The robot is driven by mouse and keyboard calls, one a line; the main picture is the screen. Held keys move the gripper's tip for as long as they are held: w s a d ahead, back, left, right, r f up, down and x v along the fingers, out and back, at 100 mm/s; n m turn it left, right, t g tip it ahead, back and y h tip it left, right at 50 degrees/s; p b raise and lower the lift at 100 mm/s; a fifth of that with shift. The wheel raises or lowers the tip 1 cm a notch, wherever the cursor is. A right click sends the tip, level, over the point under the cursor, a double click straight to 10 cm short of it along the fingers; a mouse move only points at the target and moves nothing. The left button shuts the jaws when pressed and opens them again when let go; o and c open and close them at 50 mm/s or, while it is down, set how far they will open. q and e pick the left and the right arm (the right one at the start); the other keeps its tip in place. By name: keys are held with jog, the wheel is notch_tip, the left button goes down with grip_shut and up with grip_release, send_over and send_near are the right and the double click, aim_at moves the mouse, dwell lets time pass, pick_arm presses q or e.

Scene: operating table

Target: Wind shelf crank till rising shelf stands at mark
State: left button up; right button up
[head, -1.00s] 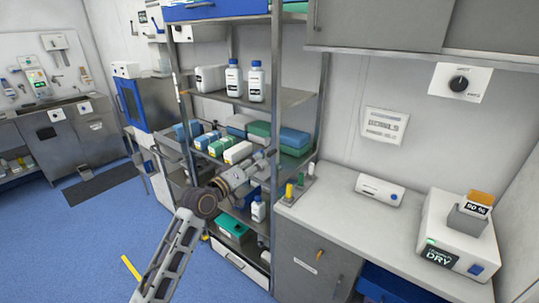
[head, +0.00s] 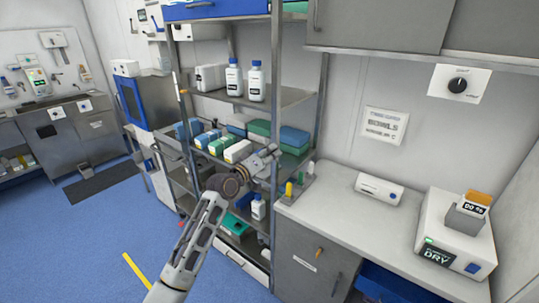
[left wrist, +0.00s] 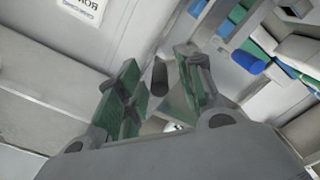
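My left gripper (head: 268,158) is at the front right post of the shelf rack, level with the shelf of boxes (head: 238,150). In the left wrist view its two green-padded fingers (left wrist: 158,72) stand apart. A dark rounded grip (left wrist: 159,78), which looks like the crank handle, shows between them with gaps on both sides. The rest of the crank is hidden by the gripper in the head view. I cannot tell which shelf is the rising one, and no height mark is clear. My right gripper is not in view.
White bottles (head: 256,82) stand on the shelf above. To the right is a counter (head: 330,207) with a small stand of green and yellow pieces (head: 290,190), a white device (head: 380,188) and a drying unit (head: 455,240). The blue floor (head: 80,240) at left is largely clear.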

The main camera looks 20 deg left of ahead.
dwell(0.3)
pick_arm(q)
jog(key=shift+w, duration=0.1)
grip_shut()
jog(key=shift+d+f+m, duration=0.1)
jog(key=shift+f+m, duration=0.1)
jog(key=shift+m, duration=0.2)
jog(key=shift+s+d+f+m, duration=0.1)
jog(key=shift+f+m, duration=0.8)
jog(key=shift+m, duration=1.55)
jog(key=shift+s+d+f+m, duration=0.15)
jog(key=shift+f+m, duration=0.75)
jog(key=shift+m, duration=1.5)
jog(key=shift+w+d+f+m, duration=0.1)
jog(key=shift+f+m, duration=0.8)
jog(key=shift+m, duration=1.55)
